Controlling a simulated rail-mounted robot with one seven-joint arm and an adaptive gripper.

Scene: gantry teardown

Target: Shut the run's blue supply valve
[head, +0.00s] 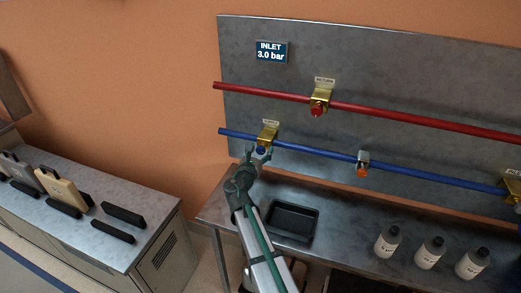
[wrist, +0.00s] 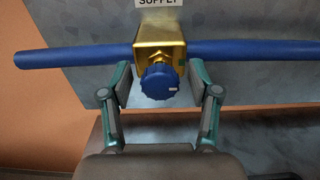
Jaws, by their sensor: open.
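The supply valve is a brass block (wrist: 160,40) on the blue pipe, under a tag reading SUPPLY, with a ribbed blue knob (wrist: 160,81) facing me. A small white mark shows low on the knob's right side. In the head view the brass valve (head: 268,133) sits near the left end of the blue pipe (head: 320,152). My gripper (wrist: 163,85) is open, with one finger on each side of the blue knob.
A red pipe (head: 420,119) with a brass red-knobbed valve (head: 320,99) runs above. An orange-knobbed fitting (head: 363,163) and another brass valve (head: 513,184) are farther right on the blue pipe. A black tray (head: 292,221) and several white bottles (head: 387,242) stand on the bench below.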

